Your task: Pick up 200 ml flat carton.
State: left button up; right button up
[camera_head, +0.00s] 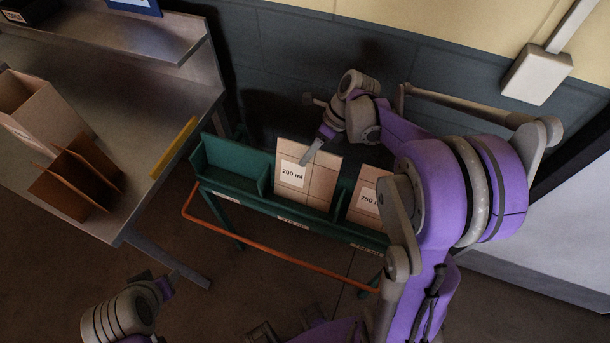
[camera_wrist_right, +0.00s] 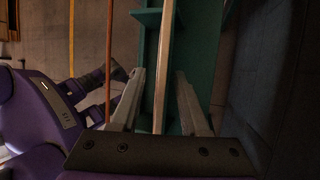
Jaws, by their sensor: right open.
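The 200 ml flat carton (camera_head: 291,192) is a tan flat panel with a white "200 ml" label. It stands in the middle compartment of the green rack. My right gripper (camera_head: 313,146) is at its top edge, with one finger in front of the labelled face. In the right wrist view, the open fingers of my right gripper (camera_wrist_right: 159,92) lie on either side of the thin, edge-on carton (camera_wrist_right: 164,60), with gaps showing on both sides. My left gripper (camera_head: 165,286) is low at the left, small and dark; its jaws are unclear.
A similar 750 ml carton (camera_head: 362,203) stands in the right compartment. The rack's left compartment (camera_head: 226,168) is empty. An orange rail (camera_head: 270,255) runs along the rack's front. A metal bench (camera_head: 150,130) at the left holds cardboard boxes (camera_head: 35,108). A wall stands close behind.

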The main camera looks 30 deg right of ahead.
jog(key=shift+x, duration=0.85)
jog(key=shift+f+b, duration=0.25)
jog(key=shift+b, duration=0.05)
grip_shut()
dwell(1.4)
